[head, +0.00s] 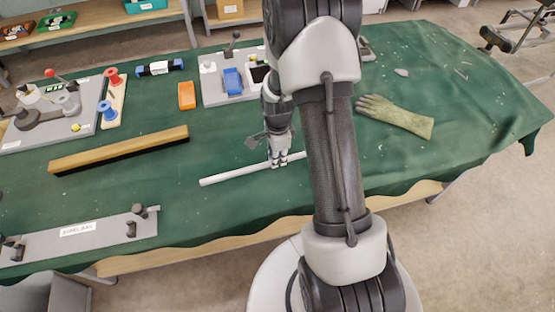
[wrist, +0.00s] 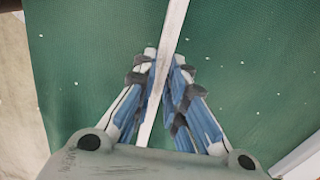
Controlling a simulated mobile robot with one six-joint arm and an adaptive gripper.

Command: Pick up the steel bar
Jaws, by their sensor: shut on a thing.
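The steel bar (head: 232,175) is a thin, pale straight rod over the green cloth near the middle of the table in the head view. My gripper (head: 279,160) is at the right part of the bar, with its fingers on both sides of it. In the wrist view the bar (wrist: 172,45) runs between the two fingers of my gripper (wrist: 163,75), which is shut on it. The bar's right end is partly hidden by my arm in the head view. I cannot tell whether the bar touches the cloth.
A wooden brush-like bar (head: 120,150) lies to the left. A grey labelled plate with clamps (head: 110,236) is at the front left. An orange block (head: 186,95) and a grey board with a blue part (head: 215,90) lie behind. A glove (head: 400,117) lies right of my arm.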

